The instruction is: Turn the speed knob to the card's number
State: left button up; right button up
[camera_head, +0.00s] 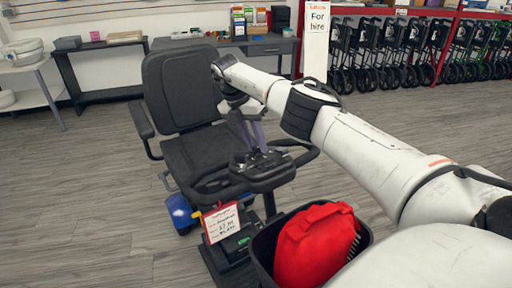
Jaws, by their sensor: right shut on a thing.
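A mobility scooter with a black seat (188,100) stands in front of me, its dark control console (262,176) and handlebars toward me. My right arm reaches in from the right, its wrist bent down over the console. My right gripper (257,146) points down at the top of the console and is shut on the speed knob, which the fingers hide. The knob's pointer and dial marks cannot be seen. A white card (221,223) with a red edge hangs at the scooter's front; its handwriting is too small to read surely. My left gripper is not in view.
A black basket (262,247) holding a red bag (314,245) sits at the scooter's front, close under my right arm. Folded walkers (385,52) line the back right, beside a "For hire" sign (317,38). Grey floor is open at left.

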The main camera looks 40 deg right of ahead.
jog(key=shift+r, duration=0.1)
jog(key=shift+w, duration=0.1)
dwell(0.4)
jog(key=o, duration=1)
jog(key=shift+o, duration=0.2)
jog(key=p+v, duration=0.4)
jog(key=v, duration=0.6)
jog(key=shift+a+r, duration=0.1)
